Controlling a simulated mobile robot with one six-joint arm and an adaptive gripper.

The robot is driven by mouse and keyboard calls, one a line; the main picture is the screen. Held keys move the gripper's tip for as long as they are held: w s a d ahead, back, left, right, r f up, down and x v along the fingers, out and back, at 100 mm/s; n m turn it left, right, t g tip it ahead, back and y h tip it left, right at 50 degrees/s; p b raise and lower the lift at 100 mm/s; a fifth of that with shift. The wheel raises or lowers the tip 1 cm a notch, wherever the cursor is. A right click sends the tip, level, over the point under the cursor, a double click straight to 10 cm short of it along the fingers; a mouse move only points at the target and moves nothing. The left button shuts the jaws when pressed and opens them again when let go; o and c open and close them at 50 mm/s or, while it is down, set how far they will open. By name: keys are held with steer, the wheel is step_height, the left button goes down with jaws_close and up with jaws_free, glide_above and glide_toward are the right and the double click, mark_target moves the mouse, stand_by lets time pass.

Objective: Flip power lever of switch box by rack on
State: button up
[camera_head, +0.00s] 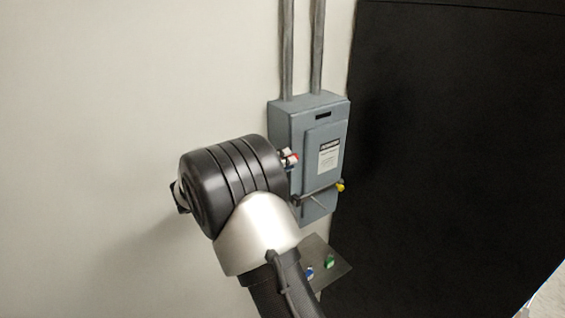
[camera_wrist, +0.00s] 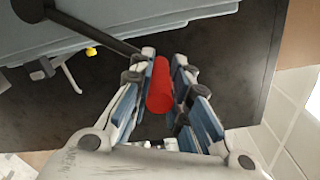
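The grey switch box (camera_head: 322,165) hangs on the wall just beyond my arm in the head view. Its lever shows best in the wrist view: a dark rod (camera_wrist: 97,32) ends in a red grip (camera_wrist: 160,84). The red grip lies between the two fingers of my gripper (camera_wrist: 165,58), which are drawn in close around it near their tips. In the head view, only a bit of red (camera_head: 294,158) and a pale finger show at the box's left side. My arm hides the rest of the gripper there.
A yellow knob (camera_head: 341,187) sits on a bar at the box's lower right. Two conduits (camera_head: 318,45) rise from the box. A small plate (camera_head: 328,267) with blue and green parts is below. A large black surface (camera_head: 440,160) stands to the right.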

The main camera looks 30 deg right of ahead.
steer(key=shift+o, duration=1.2)
steer(key=shift+a+r, duration=0.35)
steer(key=shift+a, duration=0.05)
steer(key=a, duration=1.1)
steer(key=shift+s+a+f, duration=0.2)
steer(key=shift+f, duration=0.1)
steer(key=shift+d, duration=0.15)
